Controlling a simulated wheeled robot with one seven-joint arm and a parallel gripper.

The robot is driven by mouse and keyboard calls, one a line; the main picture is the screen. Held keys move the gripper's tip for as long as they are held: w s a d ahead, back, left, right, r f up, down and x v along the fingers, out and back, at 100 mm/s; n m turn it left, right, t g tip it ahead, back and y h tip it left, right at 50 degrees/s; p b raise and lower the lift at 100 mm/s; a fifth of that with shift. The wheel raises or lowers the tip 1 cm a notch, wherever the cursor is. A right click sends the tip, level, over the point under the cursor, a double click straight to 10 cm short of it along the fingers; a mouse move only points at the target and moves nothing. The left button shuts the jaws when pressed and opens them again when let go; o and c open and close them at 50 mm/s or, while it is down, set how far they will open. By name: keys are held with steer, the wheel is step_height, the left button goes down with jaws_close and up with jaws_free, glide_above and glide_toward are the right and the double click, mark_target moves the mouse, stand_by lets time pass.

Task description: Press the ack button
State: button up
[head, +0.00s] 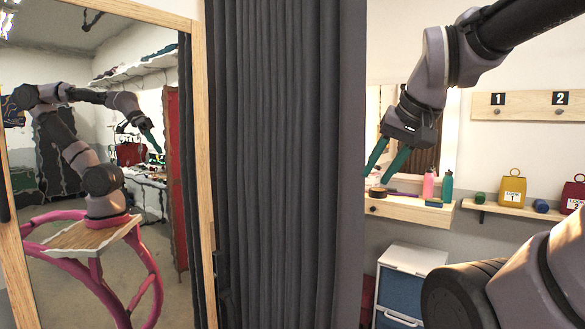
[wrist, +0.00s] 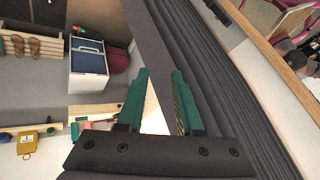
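I cannot make out an ack button in either view. My gripper (head: 377,174) hangs at the upper right of the head view, in front of the small wooden shelf, its green fingers apart. In the wrist view my gripper (wrist: 160,76) shows both fingers spread, with nothing between them. A dark grey curtain (head: 285,160) is just left of it in the head view and runs behind the fingers in the wrist view (wrist: 235,75).
A wood-framed mirror (head: 200,190) at left reflects my arm. A drawer shelf (head: 412,211) holds bottles. Another shelf (head: 500,208) holds a yellow lock box (head: 511,191) and a red one (head: 572,194). A white cabinet with blue drawers (head: 412,259) stands below.

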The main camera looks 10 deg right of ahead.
jaws_close()
stand_by(1.5)
